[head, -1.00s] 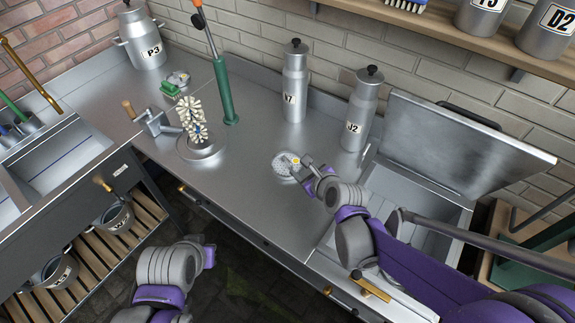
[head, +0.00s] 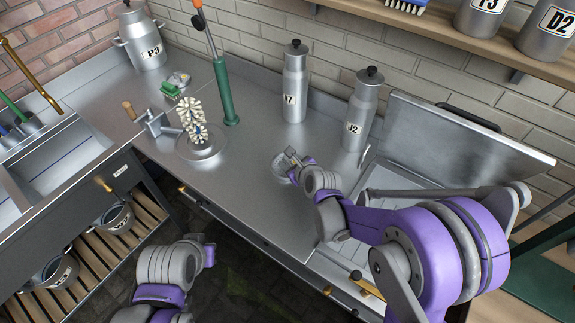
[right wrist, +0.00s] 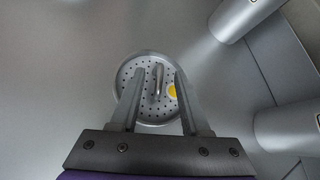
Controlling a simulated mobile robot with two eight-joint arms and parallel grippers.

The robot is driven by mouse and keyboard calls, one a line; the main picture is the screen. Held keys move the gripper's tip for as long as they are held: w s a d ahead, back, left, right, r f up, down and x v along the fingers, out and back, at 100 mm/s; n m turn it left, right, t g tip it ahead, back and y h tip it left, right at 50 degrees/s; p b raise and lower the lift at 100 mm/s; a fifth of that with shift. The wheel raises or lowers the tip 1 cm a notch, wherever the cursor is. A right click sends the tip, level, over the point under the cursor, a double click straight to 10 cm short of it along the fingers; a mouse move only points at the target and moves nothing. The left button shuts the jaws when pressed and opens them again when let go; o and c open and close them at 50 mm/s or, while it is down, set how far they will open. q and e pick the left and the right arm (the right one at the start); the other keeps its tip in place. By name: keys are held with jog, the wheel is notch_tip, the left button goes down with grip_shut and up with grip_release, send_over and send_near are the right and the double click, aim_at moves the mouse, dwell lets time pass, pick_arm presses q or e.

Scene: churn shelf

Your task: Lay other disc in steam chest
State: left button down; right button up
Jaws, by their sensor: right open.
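The perforated metal disc (right wrist: 150,112) lies flat on the counter, with an upright handle (right wrist: 158,82) in its middle and a yellow spot beside it. In the head view the disc (head: 279,170) is mostly hidden by my right gripper (head: 288,158). In the right wrist view, my right gripper (right wrist: 160,78) is open, its fingers on either side of the handle. I cannot tell whether they touch it. The steam chest (head: 388,178) is at the right with its lid (head: 465,135) raised; my right arm hides much of its inside. My left gripper (head: 208,248) is low in front of the counter, fingers unclear.
Canisters marked J2 (head: 361,112) and another (head: 295,85) stand behind the disc. A green-handled upright tool (head: 224,92) and a brush device (head: 194,125) stand to the left. The counter (head: 240,185) around the disc is clear. A wall shelf (head: 450,35) hangs above.

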grip_shut()
dwell(1.4)
